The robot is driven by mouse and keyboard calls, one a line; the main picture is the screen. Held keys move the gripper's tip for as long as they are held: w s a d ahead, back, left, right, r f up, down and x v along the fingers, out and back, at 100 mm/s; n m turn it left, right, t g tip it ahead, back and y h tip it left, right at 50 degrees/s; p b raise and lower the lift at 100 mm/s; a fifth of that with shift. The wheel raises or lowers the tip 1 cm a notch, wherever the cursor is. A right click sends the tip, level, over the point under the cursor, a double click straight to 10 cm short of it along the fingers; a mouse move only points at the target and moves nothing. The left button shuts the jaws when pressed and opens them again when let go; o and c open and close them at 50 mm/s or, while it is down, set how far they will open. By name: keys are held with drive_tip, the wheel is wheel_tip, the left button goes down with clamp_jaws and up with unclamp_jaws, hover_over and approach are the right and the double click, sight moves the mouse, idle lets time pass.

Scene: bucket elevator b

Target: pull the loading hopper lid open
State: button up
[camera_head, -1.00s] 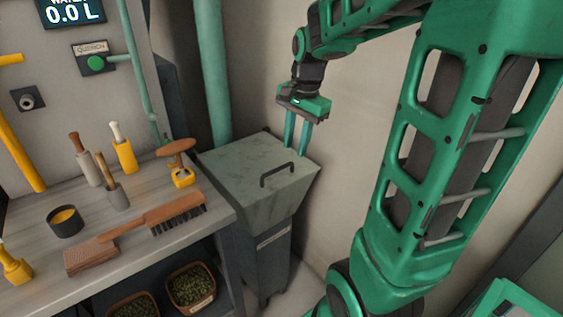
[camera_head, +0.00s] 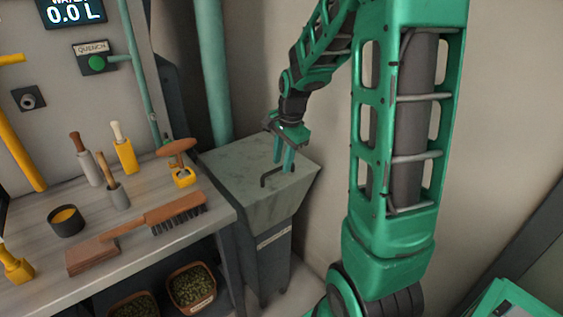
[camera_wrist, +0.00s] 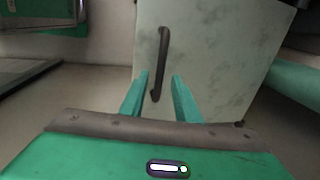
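The loading hopper (camera_head: 268,212) stands at the right end of the workbench, with its flat grey-green lid (camera_head: 235,158) lying shut on top. A dark bar handle (camera_head: 268,178) is fixed on the lid; it also shows in the wrist view (camera_wrist: 162,58). My gripper (camera_head: 284,166) points down over the lid, close to the handle. In the wrist view my gripper (camera_wrist: 160,80) is open, and the near end of the handle shows between its two green fingers. I cannot tell whether the fingers touch the handle.
The workbench (camera_head: 105,235) at left holds a brush (camera_head: 165,215), a dark cup (camera_head: 65,220) and several handled tools. A green pipe (camera_head: 213,75) rises behind the hopper. A plain wall stands behind and to the right. Planters (camera_head: 190,288) sit under the bench.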

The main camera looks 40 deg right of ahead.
drive_tip(key=shift+f, duration=0.4)
drive_tip(key=shift+c, duration=0.2)
